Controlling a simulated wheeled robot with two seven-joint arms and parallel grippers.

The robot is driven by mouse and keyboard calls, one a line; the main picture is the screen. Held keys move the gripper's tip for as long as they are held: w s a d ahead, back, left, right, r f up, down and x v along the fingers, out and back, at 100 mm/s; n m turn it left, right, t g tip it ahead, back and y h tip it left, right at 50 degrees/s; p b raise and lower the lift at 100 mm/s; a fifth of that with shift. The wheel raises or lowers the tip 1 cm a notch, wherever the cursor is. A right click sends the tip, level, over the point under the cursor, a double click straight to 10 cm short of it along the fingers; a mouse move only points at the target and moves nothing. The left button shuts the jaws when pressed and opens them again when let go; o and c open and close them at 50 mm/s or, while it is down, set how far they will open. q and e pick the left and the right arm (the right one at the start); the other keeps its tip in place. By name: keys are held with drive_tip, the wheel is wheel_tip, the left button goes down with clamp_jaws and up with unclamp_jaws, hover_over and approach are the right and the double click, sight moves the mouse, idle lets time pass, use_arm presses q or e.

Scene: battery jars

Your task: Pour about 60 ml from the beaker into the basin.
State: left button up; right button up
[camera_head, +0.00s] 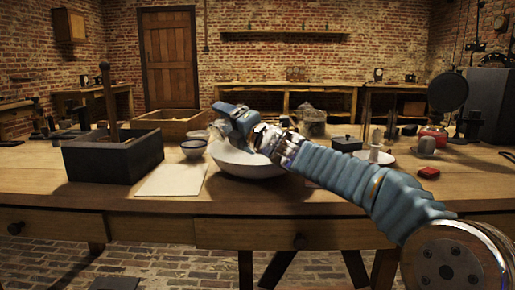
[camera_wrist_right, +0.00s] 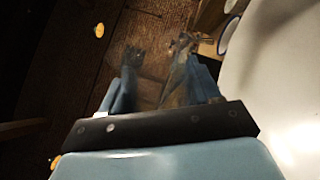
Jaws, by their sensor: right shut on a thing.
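The white basin (camera_head: 252,166) stands on the wooden table near its middle; its pale curved side also fills the right of the wrist view (camera_wrist_right: 290,85). My right gripper (camera_head: 228,121) is above the basin's left rim, its arm reaching in from the right. In the wrist view its fingers (camera_wrist_right: 155,75) are shut on a faint, see-through thing, seemingly the glass beaker (camera_wrist_right: 150,88). The beaker's tilt and liquid level cannot be made out, and no stream is visible. My left gripper is not in view.
A dark open box (camera_head: 113,161) stands left, with a white sheet (camera_head: 172,180) beside it. A small bowl (camera_head: 194,149) sits left of the basin. A wooden tray (camera_head: 172,123) is behind. Right are a black box (camera_head: 347,143), a plate (camera_head: 374,157) and a cup (camera_head: 426,145).

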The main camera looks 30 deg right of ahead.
drive_tip(key=shift+f+m+b, duration=0.2)
drive_tip(key=shift+m+b, duration=0.15)
drive_tip(key=shift+m, duration=0.35)
idle(0.4)
drive_tip(key=shift+w+d+r+m+h+p, duration=0.1)
drive_tip(key=shift+d+r+m+h+p, duration=0.15)
drive_tip(key=shift+d+m+p, duration=0.25)
drive_tip(key=shift+w+d+r+m+h+p, duration=0.1)
drive_tip(key=shift+d+r+m+h+p, duration=0.15)
drive_tip(key=shift+d+m+p, duration=0.25)
idle(0.6)
drive_tip(key=shift+a+f, duration=0.1)
